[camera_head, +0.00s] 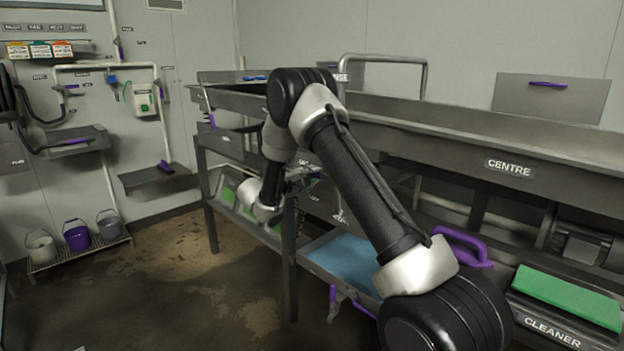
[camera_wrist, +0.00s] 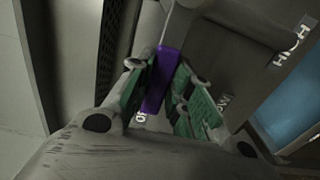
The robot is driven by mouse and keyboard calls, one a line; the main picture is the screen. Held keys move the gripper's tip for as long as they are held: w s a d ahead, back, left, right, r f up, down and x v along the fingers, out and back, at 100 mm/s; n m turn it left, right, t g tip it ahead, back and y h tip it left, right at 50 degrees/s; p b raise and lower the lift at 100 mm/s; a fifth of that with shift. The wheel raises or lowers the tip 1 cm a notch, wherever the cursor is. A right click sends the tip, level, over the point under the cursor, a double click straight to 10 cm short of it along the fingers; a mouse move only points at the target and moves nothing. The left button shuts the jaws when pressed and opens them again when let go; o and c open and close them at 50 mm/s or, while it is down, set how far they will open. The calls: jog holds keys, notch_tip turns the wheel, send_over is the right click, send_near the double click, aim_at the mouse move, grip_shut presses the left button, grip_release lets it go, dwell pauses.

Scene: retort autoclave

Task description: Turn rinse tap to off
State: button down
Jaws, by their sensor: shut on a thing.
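The rinse tap's purple lever (camera_wrist: 161,80) shows in the wrist view between the two green-padded fingers of my gripper (camera_wrist: 158,88). My gripper is shut on this lever. The lever's lower end is close to a partly covered label starting with "O" (camera_wrist: 140,117). A "LOW" label (camera_wrist: 224,102) is to the right, partly behind a finger, and a "HIGH" label (camera_wrist: 293,42) is farther up right. In the head view my gripper (camera_head: 303,179) is at the front of the sink bench, mostly hidden by my arm, and the lever cannot be made out there.
The long metal sink bench (camera_head: 440,125) runs across the right, with a "CENTRE" sign. Below it are a blue panel (camera_head: 345,258) and a green pad (camera_head: 566,297). Buckets (camera_head: 76,235) stand on a low rack at the left wall. The floor at left is open and stained.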

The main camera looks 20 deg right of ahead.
dwell(0.5)
jog(key=c, duration=1.3)
grip_release()
jog(key=shift+r, duration=0.1)
jog(key=v, duration=1.2)
